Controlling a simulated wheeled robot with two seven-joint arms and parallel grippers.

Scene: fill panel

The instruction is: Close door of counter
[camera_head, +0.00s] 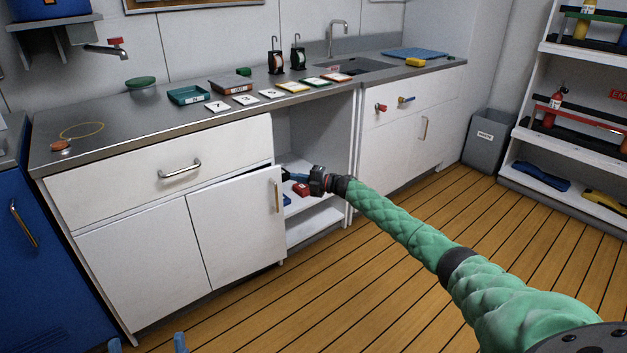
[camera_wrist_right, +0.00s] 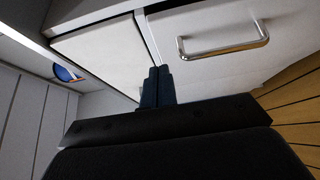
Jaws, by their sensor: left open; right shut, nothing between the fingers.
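The counter (camera_head: 120,146) has a white lower door (camera_head: 235,228) with an upright handle (camera_head: 277,196). The door stands slightly ajar, with a dark gap along its top edge. The handle also shows in the right wrist view (camera_wrist_right: 225,48). My right gripper (camera_head: 292,176) is shut and empty, just right of the door's upper free edge, in front of the open shelf space. In its wrist view the dark blue fingers (camera_wrist_right: 158,84) are together near a panel seam; whether they touch it is unclear. My left gripper (camera_head: 133,347) is open at the bottom edge, only its blue fingertips showing.
A shelf compartment (camera_head: 316,218) holding small red and blue items lies open right of the door. A closed drawer (camera_head: 150,185) is above it. A blue cabinet (camera_head: 40,275) stands at left, a grey bin (camera_head: 487,140) at right. The wooden floor in front is clear.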

